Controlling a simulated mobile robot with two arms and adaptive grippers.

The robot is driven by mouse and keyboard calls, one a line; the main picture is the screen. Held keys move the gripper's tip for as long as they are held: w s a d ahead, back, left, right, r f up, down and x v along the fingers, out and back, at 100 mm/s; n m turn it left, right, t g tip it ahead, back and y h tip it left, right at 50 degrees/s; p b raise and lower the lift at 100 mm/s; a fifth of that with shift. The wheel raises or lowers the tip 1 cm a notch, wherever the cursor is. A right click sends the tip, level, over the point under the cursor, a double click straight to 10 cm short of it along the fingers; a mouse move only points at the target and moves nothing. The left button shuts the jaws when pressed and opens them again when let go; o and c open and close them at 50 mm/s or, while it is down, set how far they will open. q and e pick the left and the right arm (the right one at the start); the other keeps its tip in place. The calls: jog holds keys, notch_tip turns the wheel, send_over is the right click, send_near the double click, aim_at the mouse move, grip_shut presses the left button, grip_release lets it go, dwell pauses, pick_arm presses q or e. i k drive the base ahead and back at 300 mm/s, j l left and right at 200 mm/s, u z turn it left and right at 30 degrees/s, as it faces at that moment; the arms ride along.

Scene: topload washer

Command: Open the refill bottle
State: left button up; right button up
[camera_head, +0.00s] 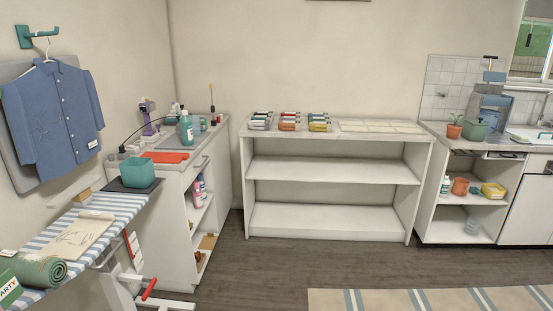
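No bottle here can be picked out for certain as the refill bottle. A teal bottle with a pale label (186,128) stands upright on the left counter. Smaller bottles (199,190) stand on the shelf below that counter. A pale bottle with a green label (445,186) stands on the right cabinet's upper shelf. Whether their caps are open or shut is too small to tell. Neither of my grippers is in view.
The left counter (205,148) also holds a red tray (165,157). A low white shelf unit (330,171) is at the centre back.

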aim_at(185, 123)
jog(key=i+u, duration=0.15)
jog(key=i, duration=0.55)
jog(key=i+l+u, duration=0.1)
jog(key=i, duration=0.6)
jog(key=i+l+u, duration=0.15)
jog(key=i, duration=0.5)
